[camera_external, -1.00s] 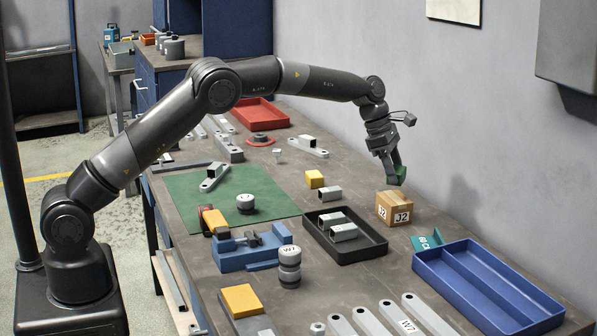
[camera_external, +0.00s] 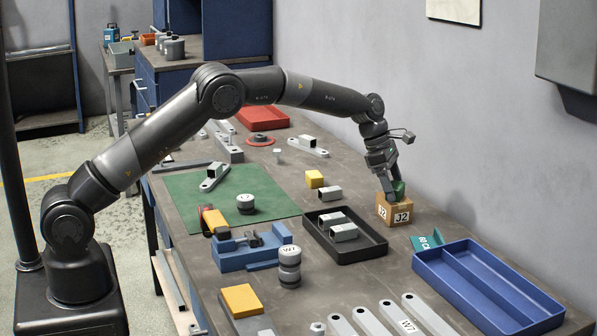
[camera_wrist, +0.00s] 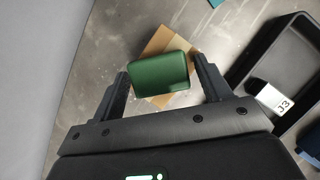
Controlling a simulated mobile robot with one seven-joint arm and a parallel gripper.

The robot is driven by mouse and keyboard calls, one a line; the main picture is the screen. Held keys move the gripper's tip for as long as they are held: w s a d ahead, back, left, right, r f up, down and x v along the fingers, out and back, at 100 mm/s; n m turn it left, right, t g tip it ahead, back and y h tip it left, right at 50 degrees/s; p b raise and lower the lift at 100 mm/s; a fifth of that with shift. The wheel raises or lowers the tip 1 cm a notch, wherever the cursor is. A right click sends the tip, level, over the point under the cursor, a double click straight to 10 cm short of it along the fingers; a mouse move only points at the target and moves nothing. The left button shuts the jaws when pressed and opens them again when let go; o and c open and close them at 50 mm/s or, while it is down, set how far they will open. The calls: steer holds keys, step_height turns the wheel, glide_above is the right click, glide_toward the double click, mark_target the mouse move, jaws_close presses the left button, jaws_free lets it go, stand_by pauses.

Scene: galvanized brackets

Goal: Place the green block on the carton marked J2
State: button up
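The green block (camera_external: 399,187) is between the fingers of my gripper (camera_external: 391,189), right over the top of the carton marked J2 (camera_external: 402,217). In the wrist view the block (camera_wrist: 160,74) lies between the two fingertips (camera_wrist: 160,66), which look in contact with its sides. The brown carton (camera_wrist: 168,42) shows beneath the block, turned at an angle and partly covered by it. The block is at or just above the carton's top; I cannot tell whether it touches.
A black tray (camera_external: 345,253) with grey brackets stands left of the carton. A blue divided tray (camera_external: 425,268) and a teal bracket (camera_external: 428,240) are to its right and nearer. The grey wall (camera_external: 480,140) rises behind; bare table lies around the carton.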

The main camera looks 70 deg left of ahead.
steer(key=shift+o, duration=0.5)
steer(key=shift+a+r, duration=0.1)
steer(key=shift+r, duration=0.4)
steer(key=s+a+r+m, duration=0.1)
steer(key=s+r+m, duration=0.2)
steer(key=s+r, duration=0.55)
steer(key=s+a+r+m, duration=0.1)
steer(key=s+r+m, duration=0.2)
steer(key=s+r, duration=0.55)
steer(key=s+d+r+m+t+y, duration=0.1)
steer(key=s+r+m, duration=0.65)
steer(key=s, duration=0.55)
steer(key=s+f+m, duration=0.2)
steer(key=s+m, duration=0.2)
steer(key=s, duration=0.4)
steer(key=s+d+f+m+t+y, duration=0.1)
steer(key=s+f+m, duration=0.2)
steer(key=s, duration=0.6)
steer(key=s+f+m+y, duration=0.1)
steer(key=s+f+m, duration=0.2)
steer(key=s+m, duration=0.3)
steer(key=s, duration=0.2)
steer(key=shift+s+d, duration=0.3)
steer(key=shift+d, duration=0.05)
